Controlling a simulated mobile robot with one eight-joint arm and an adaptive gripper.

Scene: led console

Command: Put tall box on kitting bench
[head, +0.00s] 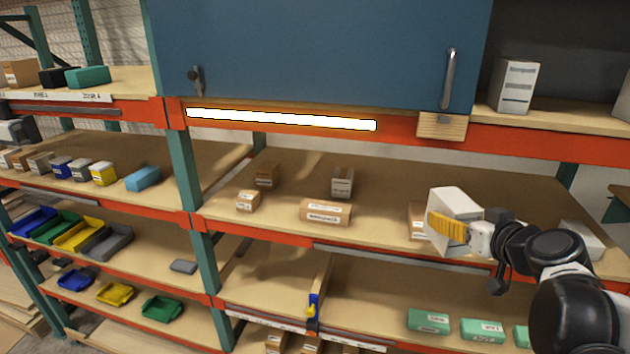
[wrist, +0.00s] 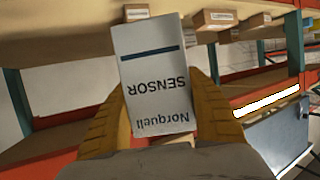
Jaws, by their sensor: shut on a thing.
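A white tall box (head: 453,204) is in my gripper (head: 447,226), in front of the middle shelf at the right of the head view. In the wrist view the box (wrist: 155,75) reads "Norquell SENSOR" upside down and has a dark stripe. The yellow fingers of my gripper (wrist: 157,92) are shut on its two sides. The box looks slightly tilted in the head view. I cannot make out a kitting bench for certain in either view.
A blue cabinet door (head: 320,50) stands above a lit strip (head: 280,119). Another white box (head: 515,86) is on the upper right shelf. Cartons (head: 325,211) and a white box (head: 580,240) sit on the middle shelf. Green boxes (head: 429,321) are below; coloured bins (head: 80,234) are left.

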